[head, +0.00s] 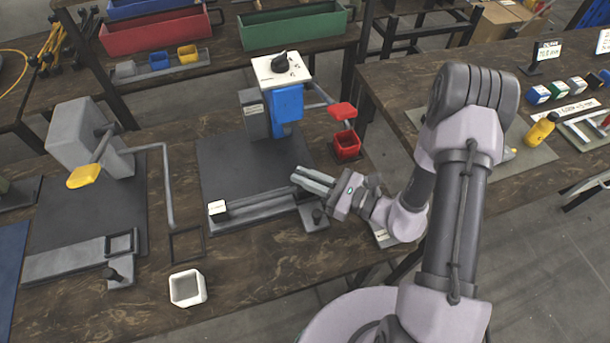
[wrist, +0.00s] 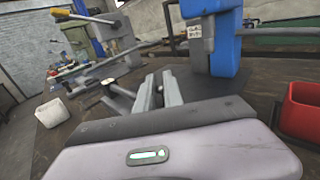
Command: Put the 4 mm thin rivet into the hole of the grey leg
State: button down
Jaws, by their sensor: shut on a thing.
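My gripper (head: 313,180) is above the front right of the blue-headed press's dark base plate, near the right end of a long grey bar. Its fingers also show in the wrist view (wrist: 158,90). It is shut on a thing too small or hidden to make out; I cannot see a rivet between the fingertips. The long grey bar (head: 262,208) lies in a holder at the front of that base plate. It may be the grey leg; no hole in it can be made out.
The blue press head (head: 287,103) stands behind my gripper, with a red bin (head: 346,144) to its right. A grey press (head: 82,140) with a yellow lever stands at left. A white bin (head: 187,288) is at the bench front. A yellow bottle (head: 541,130) stands on the right bench.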

jog(key=shift+f+b, duration=0.45)
jog(key=shift+f, duration=0.15)
jog(key=c, duration=1.4)
grip_release()
jog(key=shift+d, duration=0.1)
jog(key=p+v, duration=0.4)
jog(key=v, duration=1.3)
jog(key=shift+s, duration=0.15)
